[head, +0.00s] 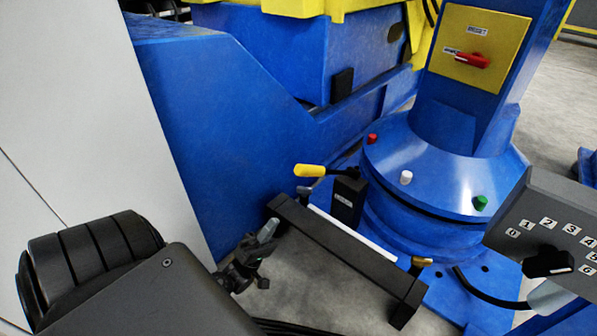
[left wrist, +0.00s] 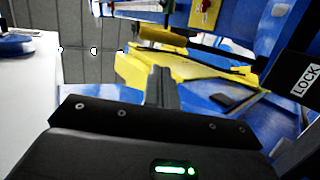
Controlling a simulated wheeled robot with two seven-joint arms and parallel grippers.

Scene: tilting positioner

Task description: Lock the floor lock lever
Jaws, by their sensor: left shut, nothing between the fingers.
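The floor lock lever has a yellow grip (head: 310,171) on a dark arm, pointing left from a small black labelled post (head: 348,197) beside the round blue base. In the left wrist view a black block with a LOCK label (left wrist: 305,80) is at the right edge. My left gripper (head: 267,229) is shut and empty, in front of and below the yellow grip in the head view, apart from it. Its closed fingers also show in the left wrist view (left wrist: 163,88). I cannot surely tell the lever from other yellow parts there. My right gripper is not in view.
A grey numbered control box (head: 550,235) stands at right. A yellow panel with a red switch (head: 478,50) is on the column. A white panel (head: 90,110) borders the left.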

